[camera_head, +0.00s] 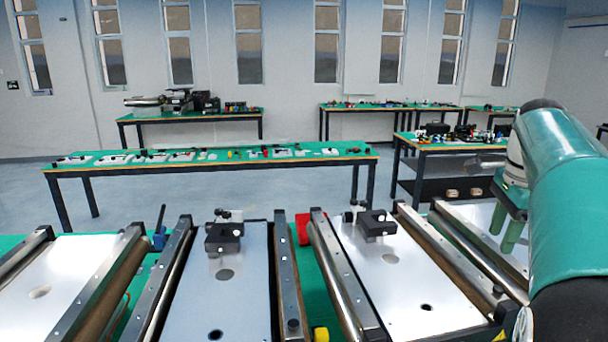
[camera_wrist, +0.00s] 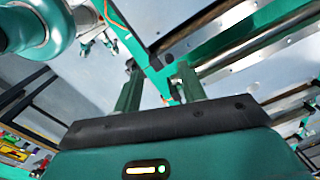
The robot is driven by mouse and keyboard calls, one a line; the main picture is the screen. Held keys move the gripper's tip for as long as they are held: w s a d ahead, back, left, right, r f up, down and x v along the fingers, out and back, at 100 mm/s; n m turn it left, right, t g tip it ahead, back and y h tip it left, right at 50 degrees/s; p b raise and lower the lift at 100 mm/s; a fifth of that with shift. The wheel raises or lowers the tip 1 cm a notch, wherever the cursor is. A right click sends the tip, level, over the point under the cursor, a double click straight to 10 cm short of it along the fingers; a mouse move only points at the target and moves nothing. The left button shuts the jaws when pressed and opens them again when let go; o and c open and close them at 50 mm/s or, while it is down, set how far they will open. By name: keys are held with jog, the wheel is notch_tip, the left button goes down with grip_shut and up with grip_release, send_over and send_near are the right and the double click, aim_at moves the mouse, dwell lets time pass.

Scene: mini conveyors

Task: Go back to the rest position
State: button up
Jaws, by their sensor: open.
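My gripper (camera_head: 506,232) is at the right side of the head view, at the end of my teal arm, with its fingers pointing down over the rightmost conveyor. In the wrist view my gripper (camera_wrist: 158,92) shows two green fingers spread apart with nothing between them. It is open and empty. Part of it is close to my own arm in the head view.
Mini conveyors with white beds (camera_head: 395,270) and (camera_head: 222,300) stand side by side in front of me, with black sensor blocks (camera_head: 376,224) on them. A red block (camera_head: 303,228) lies between two conveyors. A long green table (camera_head: 210,164) and further tables stand behind, with open floor between.

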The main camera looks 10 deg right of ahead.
jog(key=s+a+f+n+t, duration=0.1)
jog(key=s+a+f+n, duration=0.4)
jog(key=a+n, duration=0.2)
jog(key=s+a+f+n+t, duration=0.2)
jog(key=s+a+f+n, duration=0.3)
jog(key=a, duration=0.5)
jog(key=s+a+f+n+t, duration=0.1)
jog(key=s+a+f+n, duration=0.4)
jog(key=a+n, duration=0.4)
jog(key=shift+s+a+t, duration=0.3)
jog(key=shift+s+a, duration=0.05)
jog(key=shift+s, duration=0.1)
jog(key=shift+c, duration=0.5)
jog(key=shift+d, duration=0.15)
